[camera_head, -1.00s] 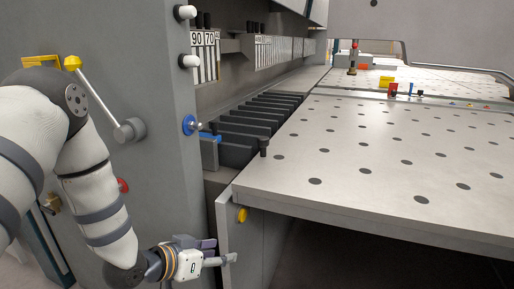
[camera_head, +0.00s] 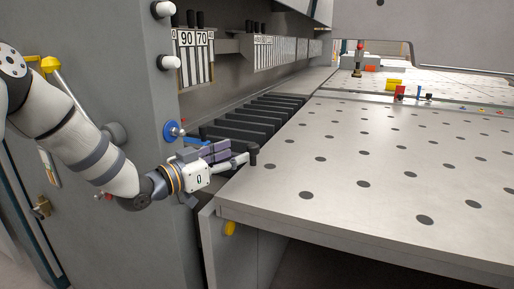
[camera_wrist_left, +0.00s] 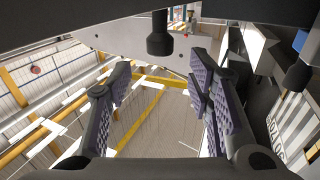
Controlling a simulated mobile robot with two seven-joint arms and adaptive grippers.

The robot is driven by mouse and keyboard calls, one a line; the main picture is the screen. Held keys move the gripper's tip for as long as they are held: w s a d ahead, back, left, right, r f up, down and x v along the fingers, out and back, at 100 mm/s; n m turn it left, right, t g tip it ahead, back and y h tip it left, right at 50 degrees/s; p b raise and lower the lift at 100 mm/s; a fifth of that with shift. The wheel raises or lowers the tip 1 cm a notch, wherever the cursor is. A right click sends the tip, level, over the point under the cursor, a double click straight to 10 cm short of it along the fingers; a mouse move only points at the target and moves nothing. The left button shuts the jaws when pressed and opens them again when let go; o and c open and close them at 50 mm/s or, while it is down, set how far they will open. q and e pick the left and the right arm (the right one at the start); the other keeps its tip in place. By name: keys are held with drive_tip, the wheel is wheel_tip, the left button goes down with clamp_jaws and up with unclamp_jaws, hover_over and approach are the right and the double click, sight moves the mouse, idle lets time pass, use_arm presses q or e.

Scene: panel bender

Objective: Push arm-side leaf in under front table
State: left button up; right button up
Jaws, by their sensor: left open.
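The front table (camera_head: 370,175) is a grey slab with dark round spots at the right of the head view. Below its near left corner stands a grey upright panel (camera_head: 225,255) with a yellow knob (camera_head: 230,228); it looks like the arm-side leaf, though I cannot be sure. My left gripper (camera_head: 236,153) is open and empty, above that corner and close to a black post (camera_head: 254,154) at the table's left edge. Touch with the post cannot be told. In the left wrist view its purple-padded fingers (camera_wrist_left: 161,78) are wide apart. My right gripper is out of view.
A grey machine housing (camera_head: 110,60) with a blue-ringed knob (camera_head: 173,131) stands close on the left. Black slats (camera_head: 250,122) run along the table's left side. Under the table is a dark open space (camera_head: 325,270).

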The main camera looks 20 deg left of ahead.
sight(249, 150)
use_arm(q)
drive_tip(key=x, duration=0.4)
drive_tip(key=b+x, duration=0.1)
drive_tip(key=x, duration=0.2)
drive_tip(key=shift+f, duration=0.4)
drive_tip(key=shift+w+d+r, duration=0.1)
drive_tip(key=shift+w+r, duration=0.1)
drive_tip(key=shift+w, duration=0.05)
drive_tip(key=shift+c, duration=0.2)
clamp_jaws()
